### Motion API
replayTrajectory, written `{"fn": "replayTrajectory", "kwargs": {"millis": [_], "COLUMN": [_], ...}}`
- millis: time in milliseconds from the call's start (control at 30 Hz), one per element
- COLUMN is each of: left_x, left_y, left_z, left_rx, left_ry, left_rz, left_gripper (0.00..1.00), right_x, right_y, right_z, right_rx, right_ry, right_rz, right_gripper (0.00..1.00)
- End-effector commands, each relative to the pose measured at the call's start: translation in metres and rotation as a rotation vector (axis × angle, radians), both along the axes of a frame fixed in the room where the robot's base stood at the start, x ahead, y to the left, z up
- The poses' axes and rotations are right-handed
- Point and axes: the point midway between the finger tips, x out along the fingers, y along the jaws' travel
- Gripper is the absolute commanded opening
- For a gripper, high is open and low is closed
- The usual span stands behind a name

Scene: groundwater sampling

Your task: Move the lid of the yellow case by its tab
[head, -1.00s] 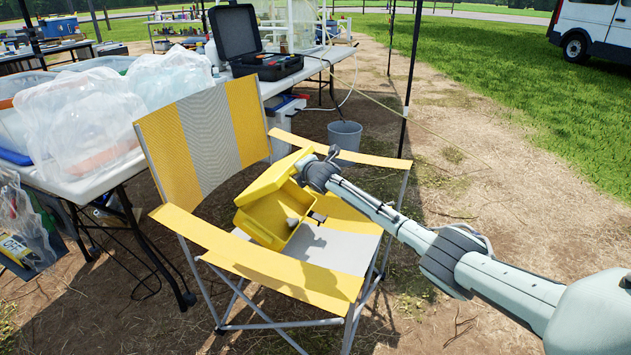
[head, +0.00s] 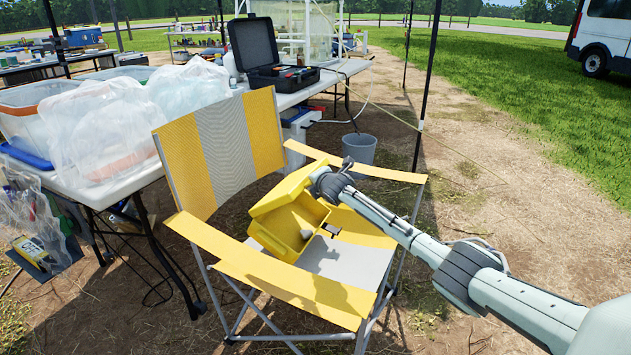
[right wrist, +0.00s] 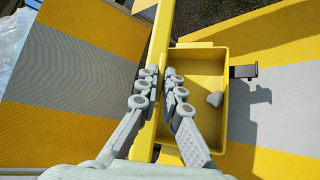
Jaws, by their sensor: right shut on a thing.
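The yellow case (head: 272,239) sits on the seat of a folding chair. Its lid (head: 284,190) is raised, and the inside of the case shows. A small grey lump (right wrist: 215,99) lies inside, and a dark latch piece (right wrist: 243,72) sticks out from one side. My right gripper (head: 325,180) is at the lid's upper edge. In the right wrist view, the fingers of my right gripper (right wrist: 160,80) close from both sides on the narrow yellow lid (right wrist: 159,40), seen edge-on. The tab itself is hidden between the fingers. My left gripper is not in view.
The yellow and grey chair (head: 225,145) has armrests on both sides of the case. A table (head: 85,188) with bagged bins stands to the left, and an open black case (head: 275,78) lies on the table behind. A grey bucket (head: 358,149) and a dark pole stand behind the chair.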

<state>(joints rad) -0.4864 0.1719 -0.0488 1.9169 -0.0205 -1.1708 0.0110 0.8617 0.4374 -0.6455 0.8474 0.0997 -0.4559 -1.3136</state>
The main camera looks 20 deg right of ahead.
Motion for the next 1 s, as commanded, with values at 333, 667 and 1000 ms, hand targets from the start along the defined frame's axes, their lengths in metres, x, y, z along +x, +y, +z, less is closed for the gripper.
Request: {"fn": "replayTrajectory", "kwargs": {"millis": [333,667,1000], "left_x": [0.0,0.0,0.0], "left_y": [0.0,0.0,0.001], "left_z": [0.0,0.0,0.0], "left_rx": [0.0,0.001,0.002], "left_ry": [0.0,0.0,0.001], "left_rz": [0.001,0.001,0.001], "left_gripper": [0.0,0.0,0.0], "right_x": [0.0,0.0,-0.016], "right_y": [0.0,0.0,0.002], "right_z": [0.001,0.0,0.007], "right_rx": [0.002,0.0,-0.002], "right_ry": [-0.002,-0.001,-0.001], "right_rz": [0.0,0.0,0.001], "right_gripper": [0.11,0.28,0.28]}}
